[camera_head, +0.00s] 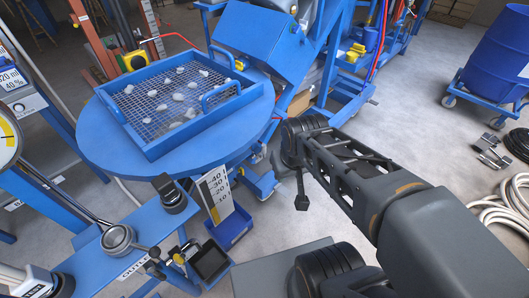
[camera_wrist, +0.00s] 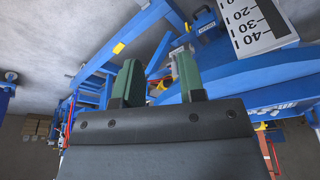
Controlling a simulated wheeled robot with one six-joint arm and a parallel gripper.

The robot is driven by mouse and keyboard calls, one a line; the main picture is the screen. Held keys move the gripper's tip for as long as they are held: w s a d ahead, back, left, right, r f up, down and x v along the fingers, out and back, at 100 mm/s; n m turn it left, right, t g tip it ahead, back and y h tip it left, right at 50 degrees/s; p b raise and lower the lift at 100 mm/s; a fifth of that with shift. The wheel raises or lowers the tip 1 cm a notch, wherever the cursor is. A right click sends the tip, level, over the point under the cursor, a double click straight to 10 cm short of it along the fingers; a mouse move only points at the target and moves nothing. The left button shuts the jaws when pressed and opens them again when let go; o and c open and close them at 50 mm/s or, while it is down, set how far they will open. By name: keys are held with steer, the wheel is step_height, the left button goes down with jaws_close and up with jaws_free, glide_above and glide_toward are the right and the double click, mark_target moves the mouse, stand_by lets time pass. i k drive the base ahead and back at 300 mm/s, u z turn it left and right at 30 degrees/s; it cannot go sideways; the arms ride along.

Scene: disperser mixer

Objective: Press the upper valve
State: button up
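I cannot tell for certain which part is the upper valve. On the blue frame at lower left in the head view are a round metal fitting with a long handle (camera_head: 117,238), a black square-topped part (camera_head: 172,195) and a small dark fitting with a yellow part (camera_head: 178,258). My arm reaches in from the lower right, and its dark end is right of these parts, apart from them. In the wrist view my gripper (camera_wrist: 158,82) shows two green-padded fingers, spread with an empty gap between them.
A round blue table (camera_head: 92,140) carries a blue mesh tray (camera_head: 160,152) with several pale lumps. A white scale plate (camera_head: 214,194) stands by a blue bin (camera_head: 231,229); the scale plate also shows in the wrist view (camera_wrist: 258,28). A blue drum (camera_head: 497,55) and coiled hose (camera_head: 500,215) are at right.

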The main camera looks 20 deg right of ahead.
mark_target(262, 154)
steer(key=u, duration=1.35)
steer(key=k, duration=0.5)
steer(key=u, duration=0.4)
